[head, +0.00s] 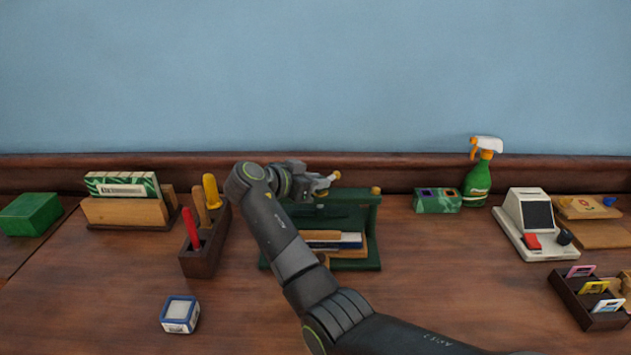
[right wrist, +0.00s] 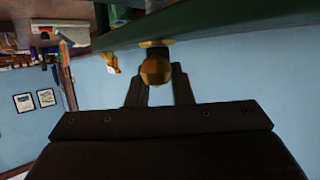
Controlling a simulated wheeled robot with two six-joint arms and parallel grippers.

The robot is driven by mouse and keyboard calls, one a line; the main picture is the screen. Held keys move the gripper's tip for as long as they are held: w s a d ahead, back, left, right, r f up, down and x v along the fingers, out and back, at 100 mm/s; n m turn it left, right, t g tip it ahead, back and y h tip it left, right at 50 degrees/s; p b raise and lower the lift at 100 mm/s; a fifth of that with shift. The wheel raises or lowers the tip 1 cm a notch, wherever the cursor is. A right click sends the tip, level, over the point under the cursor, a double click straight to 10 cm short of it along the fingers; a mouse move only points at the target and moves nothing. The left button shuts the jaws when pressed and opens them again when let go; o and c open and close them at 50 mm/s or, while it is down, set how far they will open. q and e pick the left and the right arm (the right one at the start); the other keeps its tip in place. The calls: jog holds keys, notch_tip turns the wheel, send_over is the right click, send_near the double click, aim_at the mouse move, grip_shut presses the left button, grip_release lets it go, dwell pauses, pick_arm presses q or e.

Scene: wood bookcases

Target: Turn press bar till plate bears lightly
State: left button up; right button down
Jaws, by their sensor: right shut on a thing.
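The green press (head: 372,228) stands at the middle of the wooden worktop, partly behind my right arm. Books and boards (head: 350,240) lie in it under a dark green plate (head: 335,219). Whether the plate touches the stack I cannot tell. My right gripper (head: 325,184) is at the top of the press, shut on the press bar's brass end. In the right wrist view a brass knob (right wrist: 155,71) of the press bar sits between the two dark fingers, close below a green beam (right wrist: 215,28). Most of the bar is hidden. My left gripper is not in view.
A tool block (head: 205,250) with several handles stands left of the press. A blue-and-white box (head: 180,314) lies in front of it. A green box (head: 437,201), spray bottle (head: 478,182) and card terminal (head: 530,225) stand to the right. The worktop's front middle right is clear.

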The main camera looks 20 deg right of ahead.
jog(key=c, duration=1.3)
grip_release()
jog(key=shift+f, duration=0.1)
jog(key=shift+a, duration=0.1)
pick_arm(q)
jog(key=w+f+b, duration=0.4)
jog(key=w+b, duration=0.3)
jog(key=b, duration=0.4)
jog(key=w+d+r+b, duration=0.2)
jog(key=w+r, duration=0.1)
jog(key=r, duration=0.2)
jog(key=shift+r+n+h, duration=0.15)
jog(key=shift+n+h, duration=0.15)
pick_arm(e)
jog(key=shift+v, duration=8.65)
jog(key=shift+s, duration=0.1)
